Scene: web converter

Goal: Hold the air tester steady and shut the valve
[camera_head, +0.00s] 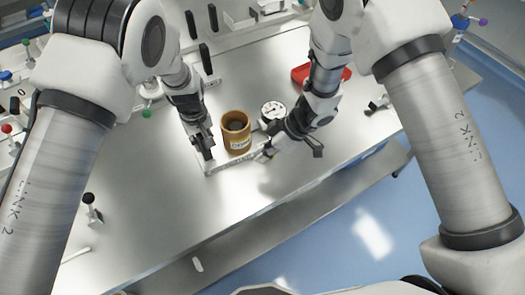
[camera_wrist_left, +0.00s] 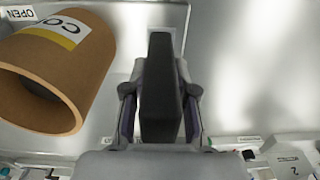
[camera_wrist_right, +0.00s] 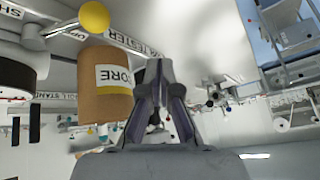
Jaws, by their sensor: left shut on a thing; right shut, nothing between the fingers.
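The air tester (camera_head: 232,164) is a pale plate carrying a brown core (camera_head: 236,130) and a round white gauge (camera_head: 272,110). My left gripper (camera_head: 205,143) is shut on a black upright handle at the plate's left end; this handle (camera_wrist_left: 160,90) fills the jaws in the left wrist view. The valve lever shows in the right wrist view as a metal arm with a yellow ball (camera_wrist_right: 94,16), near a partly cut-off "SH" label. My right gripper (camera_wrist_right: 158,75) is shut and empty, apart from the ball, which lies up and left of its fingertips. In the head view the right gripper (camera_head: 274,148) is beside the plate's right end.
A red tray (camera_head: 320,74) lies behind my right arm. Black posts stand at the back of the metal bench. A black-knobbed fitting (camera_head: 90,200) is at the front left. The bench's front edge (camera_head: 270,212) runs below the plate; bare bench (camera_head: 140,185) lies left of it.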

